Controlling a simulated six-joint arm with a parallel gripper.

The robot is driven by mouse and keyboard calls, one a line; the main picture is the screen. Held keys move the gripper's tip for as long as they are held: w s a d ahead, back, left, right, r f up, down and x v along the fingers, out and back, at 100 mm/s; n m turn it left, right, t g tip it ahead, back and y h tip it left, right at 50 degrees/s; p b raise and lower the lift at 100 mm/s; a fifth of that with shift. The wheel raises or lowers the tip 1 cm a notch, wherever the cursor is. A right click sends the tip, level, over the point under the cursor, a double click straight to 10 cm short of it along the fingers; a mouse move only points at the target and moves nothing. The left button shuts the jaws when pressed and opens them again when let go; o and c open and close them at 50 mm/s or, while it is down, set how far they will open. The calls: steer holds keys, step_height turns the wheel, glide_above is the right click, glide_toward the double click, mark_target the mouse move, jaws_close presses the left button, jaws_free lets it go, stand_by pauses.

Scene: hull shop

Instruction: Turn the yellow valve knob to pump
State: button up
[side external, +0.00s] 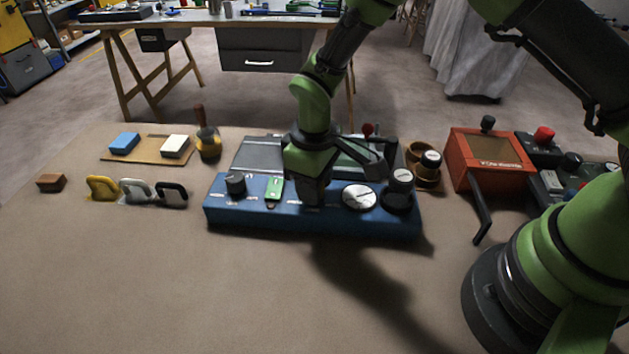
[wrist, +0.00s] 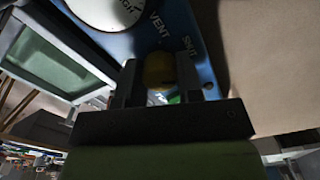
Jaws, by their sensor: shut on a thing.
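The yellow valve knob (wrist: 160,70) shows dim and shaded in the wrist view, between the two fingers of my gripper (wrist: 159,84). The gripper is shut on it. The labels VENT and SHUT are legible on the blue panel (wrist: 180,22) beside the knob; the pump label and the knob's pointer cannot be made out. In the side external view my gripper (side external: 311,192) reaches down onto the middle of the blue panel (side external: 300,222) and hides the knob.
An orange box (side external: 487,160) with a crank stands right. Sponges and clips lie left. The front table is clear.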

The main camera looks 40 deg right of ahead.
steer(key=m, duration=0.6)
steer(key=shift+m, duration=0.4)
stand_by(0.3)
steer(key=o, duration=0.9)
step_height(320, 180, up, 10)
steer(key=shift+r, duration=0.1)
